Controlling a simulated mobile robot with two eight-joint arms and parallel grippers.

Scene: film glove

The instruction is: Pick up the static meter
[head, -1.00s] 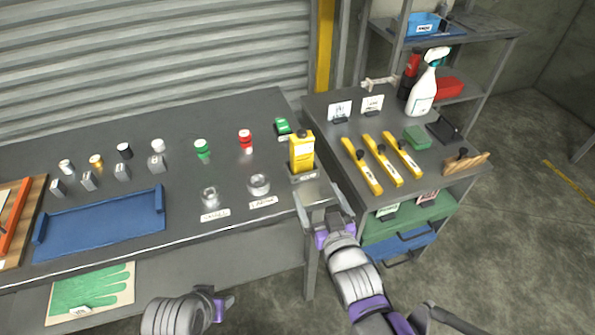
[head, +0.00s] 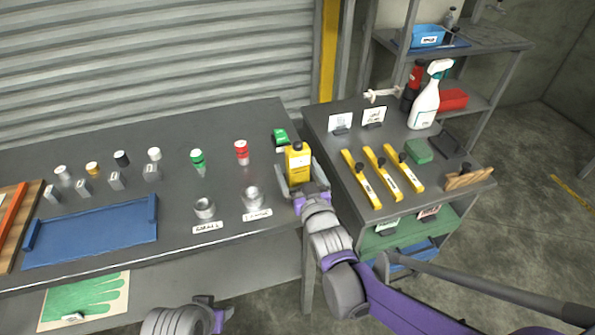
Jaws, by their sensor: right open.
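The static meter appears to be the yellow upright device (head: 298,163) with a dark top, near the right end of the grey workbench. My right gripper (head: 297,180) is open, with a finger on each side of the yellow device around its lower part. Whether the fingers touch it cannot be told. The device's base is partly hidden by the gripper. My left gripper (head: 218,316) is at the bottom edge, in front of the bench and away from the objects; its jaw state is unclear.
On the bench (head: 180,250) stand a blue tray (head: 92,232), several small capped cylinders, two metal rings (head: 253,198) and a green item (head: 281,137). A side cabinet to the right holds yellow-handled tools (head: 380,173), a spray bottle (head: 427,100) and a brush (head: 468,178).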

